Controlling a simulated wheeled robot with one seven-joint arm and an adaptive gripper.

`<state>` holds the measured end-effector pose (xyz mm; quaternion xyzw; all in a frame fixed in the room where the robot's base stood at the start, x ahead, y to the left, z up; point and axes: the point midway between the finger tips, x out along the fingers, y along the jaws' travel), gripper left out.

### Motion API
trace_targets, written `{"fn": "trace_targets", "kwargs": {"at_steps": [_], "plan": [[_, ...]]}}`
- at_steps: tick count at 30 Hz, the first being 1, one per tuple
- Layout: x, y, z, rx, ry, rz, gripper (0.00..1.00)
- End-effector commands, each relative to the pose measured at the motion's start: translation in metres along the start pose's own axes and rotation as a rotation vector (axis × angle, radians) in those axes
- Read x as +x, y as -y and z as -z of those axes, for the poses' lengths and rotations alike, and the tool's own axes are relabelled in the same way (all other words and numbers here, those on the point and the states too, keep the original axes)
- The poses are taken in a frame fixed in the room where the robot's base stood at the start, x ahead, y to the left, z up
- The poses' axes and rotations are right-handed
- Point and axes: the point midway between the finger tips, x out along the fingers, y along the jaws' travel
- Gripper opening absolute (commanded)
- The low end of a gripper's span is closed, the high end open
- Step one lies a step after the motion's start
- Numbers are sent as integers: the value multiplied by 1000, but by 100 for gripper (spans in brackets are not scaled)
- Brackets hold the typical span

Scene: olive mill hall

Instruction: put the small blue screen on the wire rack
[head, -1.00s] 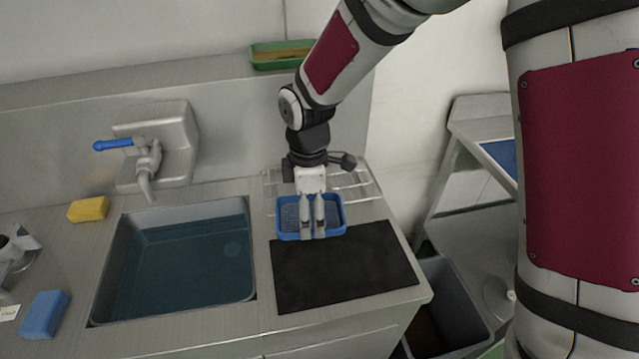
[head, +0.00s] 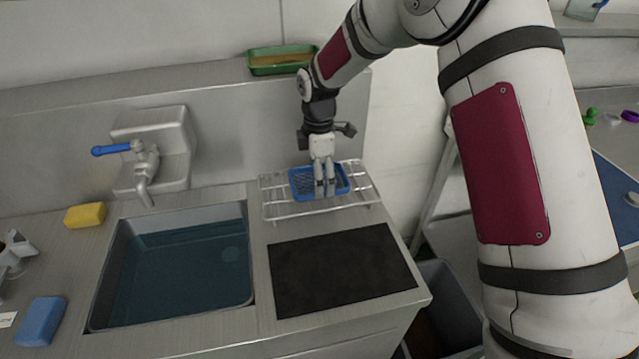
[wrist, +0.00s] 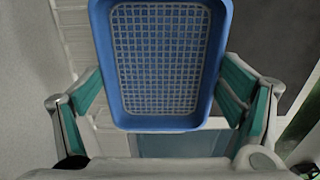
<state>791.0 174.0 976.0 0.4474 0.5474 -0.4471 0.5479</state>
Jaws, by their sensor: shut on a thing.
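The small blue screen (head: 304,184), a shallow blue frame with a grey mesh, is at the wire rack in the head view. My gripper (head: 325,192) is shut on the screen, its fingers pointing down at the front of it. In the wrist view the screen (wrist: 165,60) fills the upper middle, with the green-padded fingers at either side. The wire rack (head: 278,210) stands on the counter behind the black mat. The screen appears over the rack's middle; I cannot tell whether it touches the wires.
The black mat (head: 340,270) lies bare in front of the rack. The sink (head: 180,265) holds water, with a tap (head: 145,175) behind it. A yellow sponge (head: 86,215) and a blue sponge (head: 42,320) lie left. A green tray (head: 280,62) sits on the ledge above.

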Motion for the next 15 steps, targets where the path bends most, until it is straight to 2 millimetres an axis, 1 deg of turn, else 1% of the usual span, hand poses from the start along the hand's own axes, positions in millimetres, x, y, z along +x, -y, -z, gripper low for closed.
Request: {"fn": "trace_targets", "kwargs": {"at_steps": [3, 6, 9, 11, 15], "plan": [[2, -9, -5, 1, 0, 0, 57], [18, -5, -3, 0, 1, 4, 57], [31, -5, -3, 0, 0, 3, 57], [35, -6, -3, 0, 0, 1, 57], [36, -7, -3, 1, 0, -1, 57]]}}
